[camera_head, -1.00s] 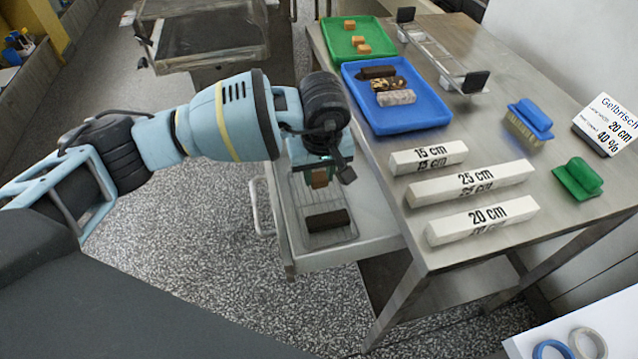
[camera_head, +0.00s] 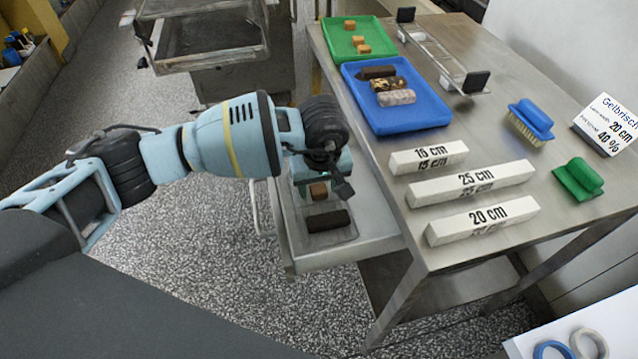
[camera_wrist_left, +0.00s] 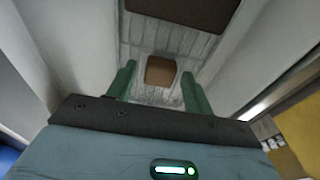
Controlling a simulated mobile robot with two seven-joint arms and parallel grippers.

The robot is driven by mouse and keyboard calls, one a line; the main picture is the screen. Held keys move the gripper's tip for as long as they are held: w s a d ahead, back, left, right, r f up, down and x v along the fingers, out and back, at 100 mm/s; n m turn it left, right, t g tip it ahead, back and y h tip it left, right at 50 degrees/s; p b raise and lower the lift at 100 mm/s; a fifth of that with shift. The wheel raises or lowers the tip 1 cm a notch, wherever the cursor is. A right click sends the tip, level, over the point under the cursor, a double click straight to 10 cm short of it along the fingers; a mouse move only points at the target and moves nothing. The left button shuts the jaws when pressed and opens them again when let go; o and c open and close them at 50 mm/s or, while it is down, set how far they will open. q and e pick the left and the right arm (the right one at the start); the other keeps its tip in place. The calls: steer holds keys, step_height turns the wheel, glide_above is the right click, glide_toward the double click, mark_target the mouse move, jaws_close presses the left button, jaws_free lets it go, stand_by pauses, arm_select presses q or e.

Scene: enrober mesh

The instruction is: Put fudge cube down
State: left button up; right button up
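The small brown fudge cube (camera_head: 318,191) rests on the wire mesh (camera_head: 341,236) in the open drawer-like tray beside the table, just behind a dark chocolate bar (camera_head: 328,220). My left gripper (camera_head: 318,178) is directly above the cube, pointing down. In the left wrist view the cube (camera_wrist_left: 160,71) lies between my two green fingers (camera_wrist_left: 158,88), with a gap on both sides, so the gripper is open. The dark bar (camera_wrist_left: 185,8) shows at the top there. My right gripper is not in view.
On the table are a green tray (camera_head: 338,52) with several fudge cubes, a blue tray (camera_head: 420,118) with three bars, white length blocks (camera_head: 470,184), a blue brush (camera_head: 531,118) and a green tool (camera_head: 578,179). The table edge stands close right of my gripper.

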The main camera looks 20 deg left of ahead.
arm_select(q)
steer(key=shift+r, duration=0.6)
step_height(320, 180, up, 11)
steer(key=s+d, duration=0.1)
steer(key=shift+s, duration=0.25)
